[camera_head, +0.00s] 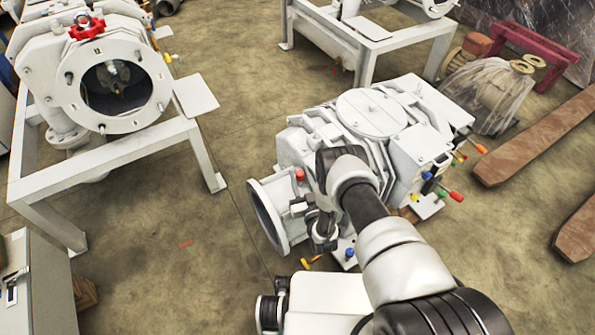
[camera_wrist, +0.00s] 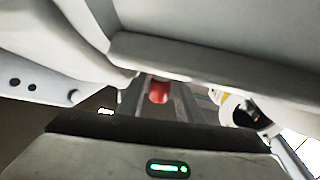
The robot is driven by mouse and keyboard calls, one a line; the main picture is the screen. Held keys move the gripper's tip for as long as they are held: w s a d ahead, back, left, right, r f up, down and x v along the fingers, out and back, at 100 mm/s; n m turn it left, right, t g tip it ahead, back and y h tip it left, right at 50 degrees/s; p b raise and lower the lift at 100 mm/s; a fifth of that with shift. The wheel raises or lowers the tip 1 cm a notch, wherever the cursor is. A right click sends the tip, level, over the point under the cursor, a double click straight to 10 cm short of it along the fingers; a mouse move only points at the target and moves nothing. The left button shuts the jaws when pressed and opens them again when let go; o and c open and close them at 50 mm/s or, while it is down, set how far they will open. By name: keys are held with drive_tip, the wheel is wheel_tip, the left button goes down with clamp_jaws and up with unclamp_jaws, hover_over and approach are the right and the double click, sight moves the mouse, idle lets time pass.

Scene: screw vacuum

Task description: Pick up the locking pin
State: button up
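A short red pin head (camera_head: 300,174), which I take to be the locking pin, sticks up from the left side of the pale grey vacuum machine (camera_head: 372,113). The red head also shows in the wrist view (camera_wrist: 158,92), in line with the gap between my fingers. My gripper (camera_head: 299,207) is just below the red head in the head view and appears apart from it. In the wrist view my gripper (camera_wrist: 158,103) has its two fingers spread, with no visible grip on the red head. The pin's shaft is hidden.
Coloured handles, including a red one (camera_head: 455,196) and an orange one (camera_head: 481,149), stick out from the machine's right side. A round flange (camera_head: 268,217) is close left of my gripper. Another machine (camera_head: 110,75) stands on a frame at left. Wooden beams (camera_head: 535,140) lie at right.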

drive_tip(key=shift+w+a, duration=0.1)
drive_tip(key=shift+w, duration=0.1)
drive_tip(key=shift+s, duration=0.1)
clamp_jaws()
drive_tip(key=shift+r, duration=0.15)
